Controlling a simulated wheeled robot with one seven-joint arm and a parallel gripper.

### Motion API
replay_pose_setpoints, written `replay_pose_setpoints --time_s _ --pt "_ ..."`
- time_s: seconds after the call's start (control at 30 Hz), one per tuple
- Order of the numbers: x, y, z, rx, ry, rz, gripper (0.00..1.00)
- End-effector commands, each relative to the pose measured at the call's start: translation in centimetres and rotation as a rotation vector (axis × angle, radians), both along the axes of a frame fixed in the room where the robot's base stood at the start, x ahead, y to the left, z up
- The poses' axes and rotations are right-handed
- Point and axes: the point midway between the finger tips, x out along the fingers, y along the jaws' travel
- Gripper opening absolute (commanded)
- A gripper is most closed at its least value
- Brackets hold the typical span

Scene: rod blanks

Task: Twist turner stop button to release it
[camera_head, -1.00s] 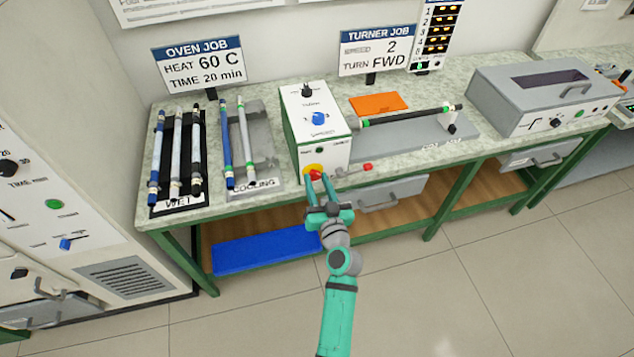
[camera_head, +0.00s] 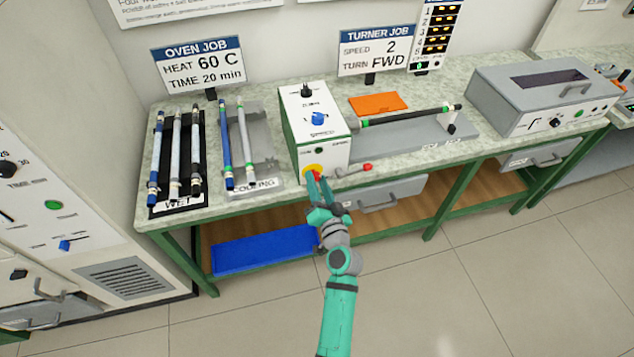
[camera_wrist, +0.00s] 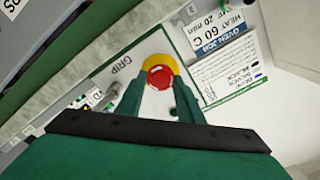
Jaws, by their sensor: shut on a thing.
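The turner (camera_head: 316,135) is a white and green box with a blue knob on its front panel. Its red stop button sits on a yellow surround (camera_head: 311,170) low on that panel, partly hidden by my fingers in the head view. In the wrist view the red stop button (camera_wrist: 159,77) lies between my fingertips. My gripper (camera_head: 317,179) is shut on the button, one finger at each side; it also shows in the wrist view (camera_wrist: 159,85). The wrist view is rolled relative to the turner.
A red-tipped lever (camera_head: 366,167) stands close right of the button. A rod (camera_head: 410,116) lies in the turner's grey bed. The wet rack (camera_head: 180,205) and cooling rack (camera_head: 262,183) hold rods to the left. A drawer handle (camera_head: 379,205) juts out below the bench top.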

Motion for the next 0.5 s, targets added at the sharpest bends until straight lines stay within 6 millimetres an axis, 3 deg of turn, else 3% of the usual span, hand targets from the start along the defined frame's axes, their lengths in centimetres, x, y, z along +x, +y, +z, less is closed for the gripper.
replay_pose_setpoints --time_s 0.5 --pt "0.11 0.26 0.03 0.194 0.037 0.004 0.11"
